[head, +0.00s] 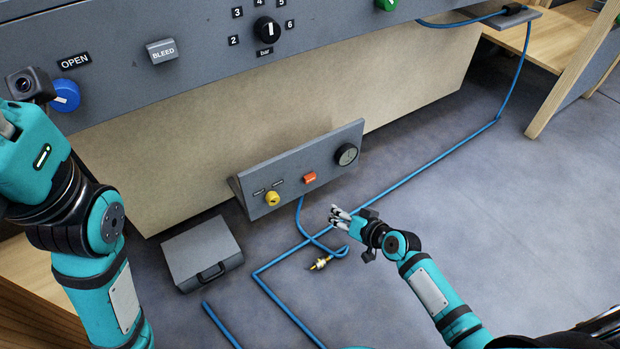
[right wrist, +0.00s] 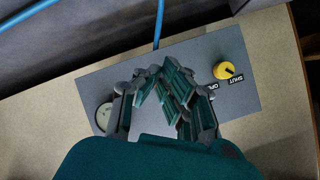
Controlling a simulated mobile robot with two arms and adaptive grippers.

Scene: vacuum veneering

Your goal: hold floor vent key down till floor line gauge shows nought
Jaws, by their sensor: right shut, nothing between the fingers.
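The floor vent key (head: 309,177) is a small orange-red key on the sloping grey floor panel (head: 284,181). The floor line gauge (head: 346,154) is a round black dial at the panel's right end; its reading is too small to make out. My right gripper (head: 337,216) is shut and empty, in front of the panel and apart from the key in the head view. In the right wrist view its fingers (right wrist: 170,90) cover the panel's middle and hide the key; the gauge (right wrist: 104,115) shows in part at left. My left gripper is out of view.
A yellow knob (head: 272,198) sits left of the key. A blue hose (head: 410,177) runs over the floor, with a brass fitting (head: 320,263) near my right gripper. A grey case (head: 201,254) stands at left. The bench (head: 300,95) overhangs behind the panel.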

